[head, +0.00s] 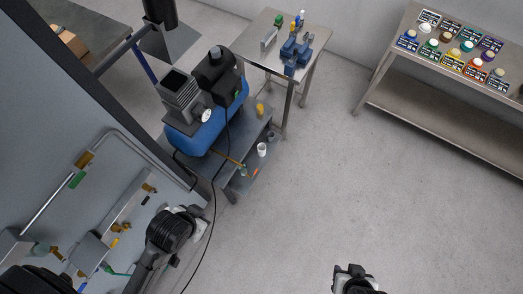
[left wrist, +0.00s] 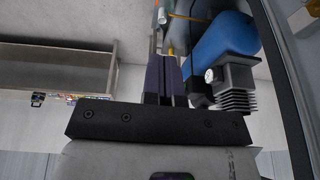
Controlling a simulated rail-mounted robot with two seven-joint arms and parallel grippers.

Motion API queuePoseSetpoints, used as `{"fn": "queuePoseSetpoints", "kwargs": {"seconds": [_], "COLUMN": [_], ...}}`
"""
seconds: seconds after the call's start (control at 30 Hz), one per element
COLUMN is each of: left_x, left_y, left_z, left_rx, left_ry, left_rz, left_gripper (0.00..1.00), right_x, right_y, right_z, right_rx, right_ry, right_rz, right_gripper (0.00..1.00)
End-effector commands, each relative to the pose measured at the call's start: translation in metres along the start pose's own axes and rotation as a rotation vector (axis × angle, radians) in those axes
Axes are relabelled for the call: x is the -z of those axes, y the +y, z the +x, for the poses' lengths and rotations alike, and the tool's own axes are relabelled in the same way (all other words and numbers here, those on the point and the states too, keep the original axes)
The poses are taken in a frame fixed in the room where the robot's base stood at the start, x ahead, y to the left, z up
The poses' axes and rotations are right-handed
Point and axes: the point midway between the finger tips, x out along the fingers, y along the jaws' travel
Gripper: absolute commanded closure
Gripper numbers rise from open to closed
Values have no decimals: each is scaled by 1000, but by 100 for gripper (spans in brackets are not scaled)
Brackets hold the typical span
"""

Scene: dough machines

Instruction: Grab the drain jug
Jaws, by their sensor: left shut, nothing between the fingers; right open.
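A small white container (head: 262,149), which looks like the drain jug, stands on the low shelf beside the blue compressor tank. A small pale object at the top of the left wrist view (left wrist: 162,17) may be the same container. My left gripper (left wrist: 163,78) is shut and empty, its fingers together in the left wrist view. In the head view the left arm comes in at lower left, and its fingers are hard to make out there. My right gripper (head: 349,271) is open and empty over bare floor at the bottom of the head view, well apart from the container.
The blue compressor (head: 209,122) stands on a metal cart beside the container, with a black hose on the floor. A grey panel with pipes (head: 130,165) is at left. A small table (head: 304,33) and a long bench (head: 430,85) stand behind. The middle floor is clear.

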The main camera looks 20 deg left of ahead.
Motion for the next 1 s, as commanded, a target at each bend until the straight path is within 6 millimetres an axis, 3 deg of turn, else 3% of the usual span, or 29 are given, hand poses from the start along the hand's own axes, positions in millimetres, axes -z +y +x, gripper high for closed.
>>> {"fn": "queuePoseSetpoints", "kwargs": {"seconds": [0.3, 1.0], "left_x": [0, 0], "left_y": [0, 0], "left_z": [0, 0], "left_rx": [0, 0], "left_ry": [0, -1], "left_rz": [0, 0], "left_gripper": [98, 31], "right_x": [1, 2], "right_y": [-2, -3], "right_z": [0, 0], "right_rx": [6, 7], "right_ry": [1, 4], "right_rz": [7, 8], "right_gripper": [57, 57]}}
